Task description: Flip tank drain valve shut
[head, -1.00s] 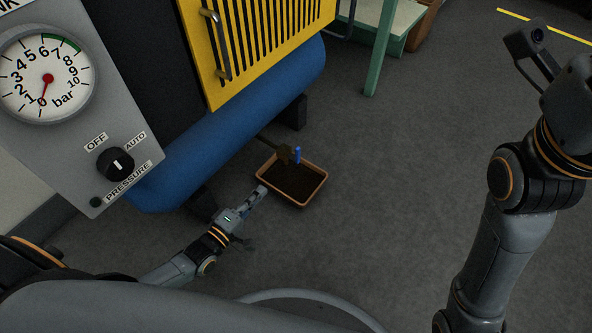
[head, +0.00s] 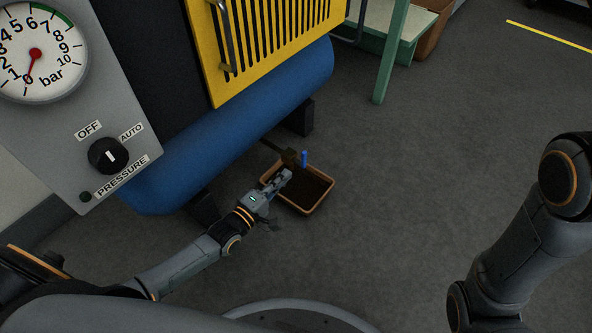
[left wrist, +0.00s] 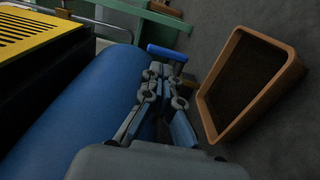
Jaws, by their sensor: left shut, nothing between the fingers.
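The drain valve's blue handle (head: 304,158) stands upright on a brown valve body (head: 290,157) at the underside of the blue tank (head: 215,135). In the left wrist view the blue handle (left wrist: 167,52) shows just beyond my fingertips. My left gripper (head: 284,177) is shut and empty, reaching over the near left part of the tray below the valve; it also shows in the left wrist view (left wrist: 166,75). I cannot tell whether its fingertips touch the handle. The valve body is mostly hidden behind the fingers in the wrist view. My right gripper is out of view.
A brown tray (head: 325,196) with dark contents lies on the floor under the valve. A control panel with a gauge (head: 40,55) and a pressure knob (head: 108,155) is at the left. A green-legged table (head: 390,55) stands behind. Floor to the right is clear.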

